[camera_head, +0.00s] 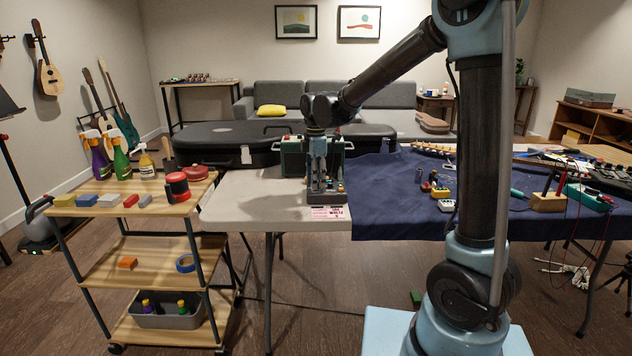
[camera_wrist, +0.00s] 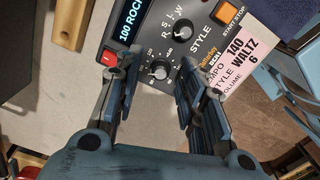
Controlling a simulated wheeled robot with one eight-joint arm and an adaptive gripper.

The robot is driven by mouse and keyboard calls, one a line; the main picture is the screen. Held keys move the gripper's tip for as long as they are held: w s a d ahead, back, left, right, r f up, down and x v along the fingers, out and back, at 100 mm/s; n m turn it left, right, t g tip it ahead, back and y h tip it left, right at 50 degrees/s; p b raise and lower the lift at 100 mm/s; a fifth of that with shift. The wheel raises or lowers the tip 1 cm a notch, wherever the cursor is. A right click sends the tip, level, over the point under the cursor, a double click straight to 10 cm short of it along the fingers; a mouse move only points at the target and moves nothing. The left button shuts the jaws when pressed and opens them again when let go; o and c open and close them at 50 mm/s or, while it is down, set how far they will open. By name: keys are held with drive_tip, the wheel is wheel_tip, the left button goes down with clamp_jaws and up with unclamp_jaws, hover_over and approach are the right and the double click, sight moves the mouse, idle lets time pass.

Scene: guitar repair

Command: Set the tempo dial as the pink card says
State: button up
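The rhythm box (camera_wrist: 208,52) lies under my gripper, with a display reading "100 ROCK". A knob with a numbered scale (camera_wrist: 160,70) sits between my fingertips; its label is hidden, so I cannot tell whether it is the tempo dial. The STYLE knob (camera_wrist: 183,25) is beyond it. The pink card (camera_wrist: 241,57) beside the box reads tempo 140, style waltz, and a partly cut-off volume line with a 6. My gripper (camera_wrist: 156,74) is open, one finger on each side of the numbered knob, with no clear contact. In the head view, my gripper (camera_head: 319,177) points down over the box (camera_head: 327,196).
A red button (camera_wrist: 108,57) and an orange START/STOP button (camera_wrist: 232,11) are near the knobs. A green case (camera_head: 293,158) stands just behind the box. Tools lie on the blue cloth (camera_head: 390,217) to the right; the grey tabletop (camera_head: 250,205) at left is clear.

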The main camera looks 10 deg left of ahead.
drive_tip(key=shift+f, duration=0.3)
drive_tip(key=shift+c, duration=0.2)
clamp_jaws()
